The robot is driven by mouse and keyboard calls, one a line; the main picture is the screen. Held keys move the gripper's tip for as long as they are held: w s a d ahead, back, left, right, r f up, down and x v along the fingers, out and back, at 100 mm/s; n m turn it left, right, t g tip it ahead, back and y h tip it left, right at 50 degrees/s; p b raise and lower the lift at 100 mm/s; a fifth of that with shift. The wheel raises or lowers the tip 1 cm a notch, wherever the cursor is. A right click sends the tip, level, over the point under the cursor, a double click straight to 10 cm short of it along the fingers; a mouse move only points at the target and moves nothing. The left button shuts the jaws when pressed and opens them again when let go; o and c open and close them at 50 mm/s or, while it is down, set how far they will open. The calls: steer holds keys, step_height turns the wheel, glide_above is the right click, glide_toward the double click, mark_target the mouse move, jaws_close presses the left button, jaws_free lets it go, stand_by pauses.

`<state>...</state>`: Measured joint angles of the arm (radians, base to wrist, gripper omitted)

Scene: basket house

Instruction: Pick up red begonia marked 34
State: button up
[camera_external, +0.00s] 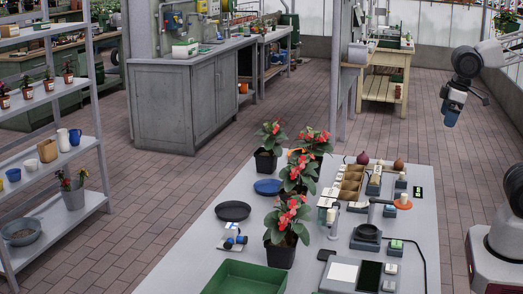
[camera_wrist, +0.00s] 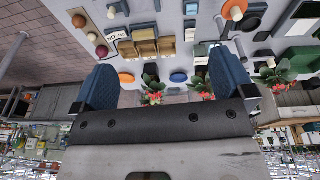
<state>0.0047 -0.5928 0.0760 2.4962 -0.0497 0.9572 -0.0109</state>
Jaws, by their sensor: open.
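Several begonias with red flowers and green leaves stand in dark pots on the grey table: one at the front (camera_external: 286,222), one in the middle (camera_external: 298,172), one at the back left (camera_external: 267,140) and one behind at the right (camera_external: 317,141). I cannot read the number 34 on any of them. The wrist view shows red-flowered plants near the middle (camera_wrist: 152,88) and at the right (camera_wrist: 275,75), partly hidden by my gripper. My gripper (camera_external: 451,112) hangs in the air at the upper right, well apart from the plants. Its blue fingers (camera_wrist: 165,82) are spread and empty.
The table (camera_external: 190,268) also holds a green tray (camera_external: 245,278), a black dish (camera_external: 233,211), a blue dish (camera_external: 268,187), a divided cardboard box (camera_external: 350,182) and a small stand (camera_external: 367,233). Shelves (camera_external: 50,110) stand at the left. The air between gripper and table looks clear.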

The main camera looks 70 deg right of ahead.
steer(key=w+d+r+n+g+h, duration=0.1)
steer(key=w+d+n+h, duration=0.1)
steer(key=w, duration=0.7)
steer(key=w+d+r+n+g+h, duration=0.1)
steer(key=w+d+n, duration=0.15)
steer(key=w, duration=0.65)
steer(key=n+h, duration=1)
steer(key=n, duration=0.3)
glide_above(267, 161)
steer(key=w+a, duration=0.2)
steer(key=a, duration=0.2)
step_height(267, 161, down, 25)
steer(key=shift+s+g, duration=0.15)
steer(key=shift+g, duration=0.15)
steer(key=shift+f, duration=0.1)
steer(key=shift+d, duration=0.15)
steer(key=shift+x, duration=1.15)
steer(key=shift+d+f, duration=0.1)
steer(key=shift+d, duration=0.05)
